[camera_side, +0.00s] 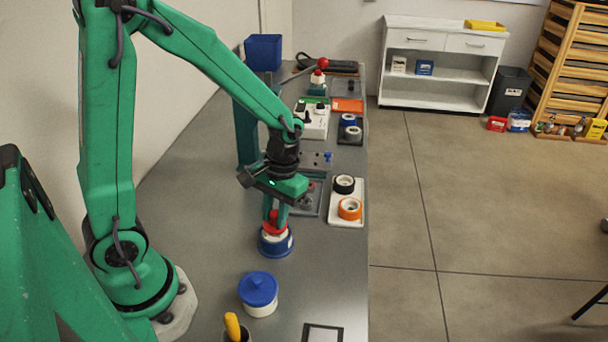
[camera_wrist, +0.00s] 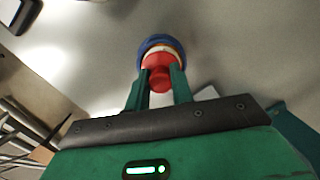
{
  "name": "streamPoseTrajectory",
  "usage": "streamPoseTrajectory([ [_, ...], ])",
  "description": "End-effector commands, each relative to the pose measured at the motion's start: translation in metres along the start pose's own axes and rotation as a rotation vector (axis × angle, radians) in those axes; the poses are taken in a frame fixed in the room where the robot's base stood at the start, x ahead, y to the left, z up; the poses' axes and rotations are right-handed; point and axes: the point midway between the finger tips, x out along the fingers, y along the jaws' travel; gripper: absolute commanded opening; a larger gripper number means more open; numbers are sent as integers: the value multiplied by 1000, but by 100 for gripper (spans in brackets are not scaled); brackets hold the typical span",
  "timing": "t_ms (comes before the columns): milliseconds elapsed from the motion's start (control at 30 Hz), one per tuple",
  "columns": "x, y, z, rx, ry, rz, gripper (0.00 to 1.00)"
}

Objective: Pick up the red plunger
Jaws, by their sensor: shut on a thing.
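The red plunger (camera_side: 271,226) is at the top of a round base with a white band and a blue bottom (camera_side: 276,246), standing upright on the grey bench. My gripper (camera_side: 275,213) points down from above, its green fingers shut on the red plunger. In the wrist view, the red plunger (camera_wrist: 160,79) sits between the two fingertips (camera_wrist: 161,74), with the white band and blue rim (camera_wrist: 160,41) beyond it. The fingers hide part of the plunger in the side view. I cannot tell whether there is any gap between plunger and base.
A white jar with a blue lid (camera_side: 258,291) and a cup with a yellow handle (camera_side: 233,328) stand nearer on the bench. A white tray with black and orange rings (camera_side: 347,218) lies to the right. A blue bin (camera_side: 263,52) and red-knobbed lever (camera_side: 322,63) are farther back.

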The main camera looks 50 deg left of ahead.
Motion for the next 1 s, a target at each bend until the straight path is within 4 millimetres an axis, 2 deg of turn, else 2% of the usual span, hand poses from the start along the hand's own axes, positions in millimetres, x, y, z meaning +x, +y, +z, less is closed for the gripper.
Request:
streamPoseTrajectory([
  [267,-8,0,1,0,1,0,0],
  [567,-39,-2,6,0,4,2,0],
  [1000,-71,36,62,7,21,-29,0],
])
